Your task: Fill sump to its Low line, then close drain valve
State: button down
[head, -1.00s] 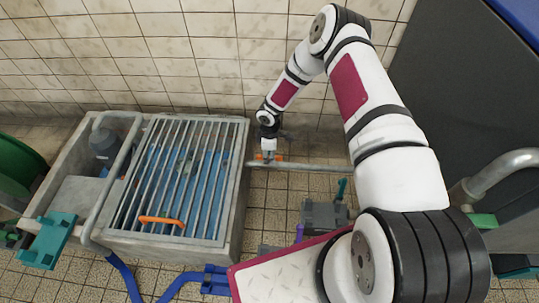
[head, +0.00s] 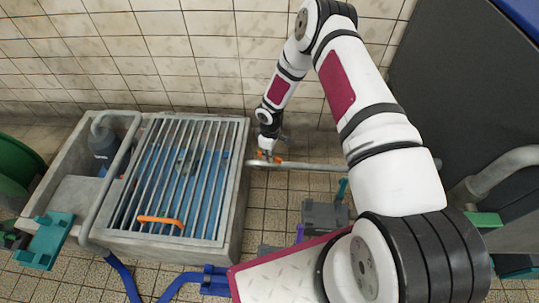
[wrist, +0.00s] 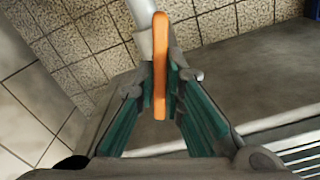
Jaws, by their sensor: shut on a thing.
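The sump (head: 236,226) is a concrete basin at the left in the head view, under a metal grating (head: 190,122). Blue water (head: 184,170) shows between the bars; I cannot make out a Low line. The drain valve's orange handle (head: 276,159) sits on a grey pipe at the sump's right side. My gripper (head: 267,152) is at this handle. In the wrist view, the teal fingers of my gripper (wrist: 160,72) are shut on the orange handle (wrist: 160,50), one on each side, with the pipe (wrist: 141,14) behind. The valve body is mostly hidden.
An orange grip (head: 160,220) lies across the front of the grating. A grey pipe (head: 115,175) crosses the sump's left part, near a dark pump (head: 103,141). Blue hoses (head: 205,281) run along the front floor. A grey block (head: 322,214) stands right of the sump.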

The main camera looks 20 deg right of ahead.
jog(key=m+b, duration=0.1)
jog(key=m, duration=0.6)
jog(key=shift+b, duration=0.3)
jog(key=m+b, duration=0.1)
jog(key=m, duration=0.6)
jog(key=shift+m, duration=0.3)
jog(key=c, duration=1.7)
grip_release()
notch_tip(320, 180, up, 12)
